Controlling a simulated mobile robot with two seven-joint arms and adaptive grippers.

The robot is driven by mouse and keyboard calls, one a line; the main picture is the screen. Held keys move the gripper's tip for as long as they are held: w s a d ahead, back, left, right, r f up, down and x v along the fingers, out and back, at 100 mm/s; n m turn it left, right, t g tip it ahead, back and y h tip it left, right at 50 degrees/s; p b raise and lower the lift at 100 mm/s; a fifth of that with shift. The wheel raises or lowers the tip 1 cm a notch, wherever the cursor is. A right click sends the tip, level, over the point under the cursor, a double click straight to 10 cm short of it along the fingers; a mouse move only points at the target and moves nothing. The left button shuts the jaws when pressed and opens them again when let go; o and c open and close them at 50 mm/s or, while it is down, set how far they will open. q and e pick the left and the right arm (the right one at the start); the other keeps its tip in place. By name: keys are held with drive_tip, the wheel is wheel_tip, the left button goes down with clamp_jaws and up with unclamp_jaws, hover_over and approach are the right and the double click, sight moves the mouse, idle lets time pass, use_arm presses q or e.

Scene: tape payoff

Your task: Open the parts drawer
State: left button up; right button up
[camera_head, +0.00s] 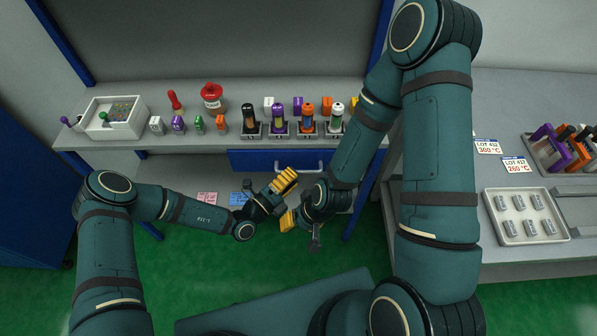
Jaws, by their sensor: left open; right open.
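The parts drawer (250,160) has a blue front under the grey bench, left of my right arm. Its front looks flush under the bench top, so it appears closed. A pale bar handle (299,170) is on the front. My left gripper (284,182), with yellow fingers, is open just below and left of the handle and appears apart from it. My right gripper (288,220) is open and lower, below the left one. My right arm covers the right end of the drawer front.
The bench top (185,143) holds a white tray (112,118), a red-capped jar (212,97), small coloured blocks and several bottles in holders. A lower shelf carries pink (207,198) and blue (240,198) labels. A metal tray (524,216) of parts lies on the right bench.

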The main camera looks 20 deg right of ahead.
sight(298, 171)
use_arm(q)
drive_tip(key=shift+x, duration=1.5)
clamp_jaws()
